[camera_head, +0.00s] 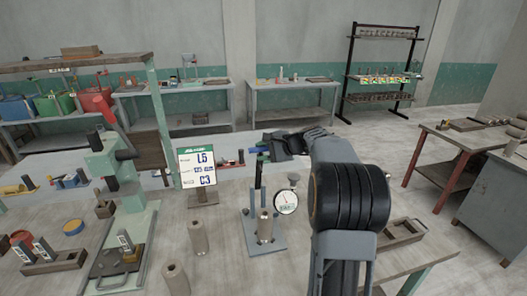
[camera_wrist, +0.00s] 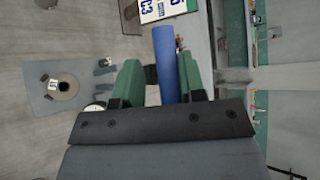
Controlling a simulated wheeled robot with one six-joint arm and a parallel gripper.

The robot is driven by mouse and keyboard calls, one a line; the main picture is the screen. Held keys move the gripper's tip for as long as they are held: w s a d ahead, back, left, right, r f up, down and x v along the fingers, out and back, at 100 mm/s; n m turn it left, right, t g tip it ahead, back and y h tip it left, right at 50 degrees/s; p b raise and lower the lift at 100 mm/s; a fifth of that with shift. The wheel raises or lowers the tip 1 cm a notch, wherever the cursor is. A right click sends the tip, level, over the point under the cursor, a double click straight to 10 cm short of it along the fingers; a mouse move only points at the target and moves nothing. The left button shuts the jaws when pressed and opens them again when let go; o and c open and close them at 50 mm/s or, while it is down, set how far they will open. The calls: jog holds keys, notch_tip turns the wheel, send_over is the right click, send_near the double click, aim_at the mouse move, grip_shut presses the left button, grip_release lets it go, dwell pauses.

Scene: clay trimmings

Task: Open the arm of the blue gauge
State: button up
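The gauge stands on a blue-grey base plate (camera_head: 254,240) in the middle of the head view, with a white dial (camera_head: 286,202) at its right. A dark upright post (camera_head: 258,184) rises from it. A metal cylinder (camera_head: 265,226) stands on the plate. My gripper (camera_head: 262,153) is above the gauge, near the top of the post. In the wrist view, a blue bar (camera_wrist: 164,55) lies between my gripper's green fingers (camera_wrist: 160,82), with a gap at its left. Contact on its right side cannot be told. The bar's join to the gauge is hidden.
A sign reading L6 and C3 (camera_head: 197,165) stands left of the gauge. Loose metal cylinders (camera_head: 198,237) stand at front left. A green press (camera_head: 120,185) is further left, and a wooden tray (camera_head: 400,235) lies to the right of my arm.

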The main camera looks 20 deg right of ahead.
jog(key=shift+o, duration=0.9)
jog(key=shift+w+f, duration=0.15)
jog(key=shift+w, duration=0.05)
jog(key=shift+s, duration=0.15)
jog(key=b+v, duration=0.2)
jog(key=v, duration=1.2)
jog(key=shift+b, duration=0.3)
jog(key=s+a+f+n+g+h, duration=0.1)
jog(key=s+f+n+g+h, duration=0.15)
jog(key=f, duration=0.35)
jog(key=s+a+f+n+g+h, duration=0.1)
jog(key=s+a+f+g+h, duration=0.15)
jog(key=f, duration=0.35)
jog(key=s+a+f+n+h, duration=0.3)
jog(key=s+a+n, duration=0.9)
jog(key=a, duration=0.5)
jog(key=shift+s+a+f, duration=0.2)
jog(key=shift+s+f, duration=0.5)
jog(key=shift+s, duration=0.15)
